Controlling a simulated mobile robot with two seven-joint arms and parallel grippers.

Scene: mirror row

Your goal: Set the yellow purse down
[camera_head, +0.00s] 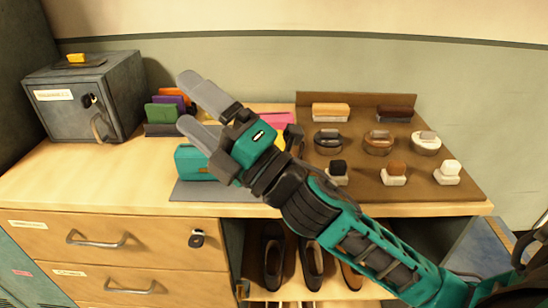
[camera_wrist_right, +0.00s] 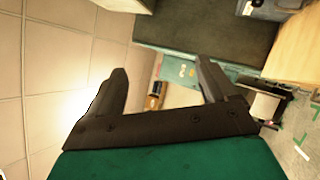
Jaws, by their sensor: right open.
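A small yellow patch (camera_head: 279,139) shows behind my right gripper's wrist in the head view, beside a pink item. It may be the yellow purse, but most of it is hidden. My right gripper (camera_head: 186,101) is open above the counter, its fingers pointing up and left, with nothing visible between them. In the right wrist view the open fingers (camera_wrist_right: 163,76) are apart with no purse between them. A teal purse (camera_head: 192,162) lies on a grey mat (camera_head: 205,191) below the gripper, partly covered by it. My left gripper is not in view.
A grey metal box (camera_head: 62,108) with a yellow block (camera_head: 77,58) on its lid stands at the left. A brown board (camera_head: 440,192) at the right holds several brushes and tins. Shoes (camera_head: 311,262) sit on the shelf below.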

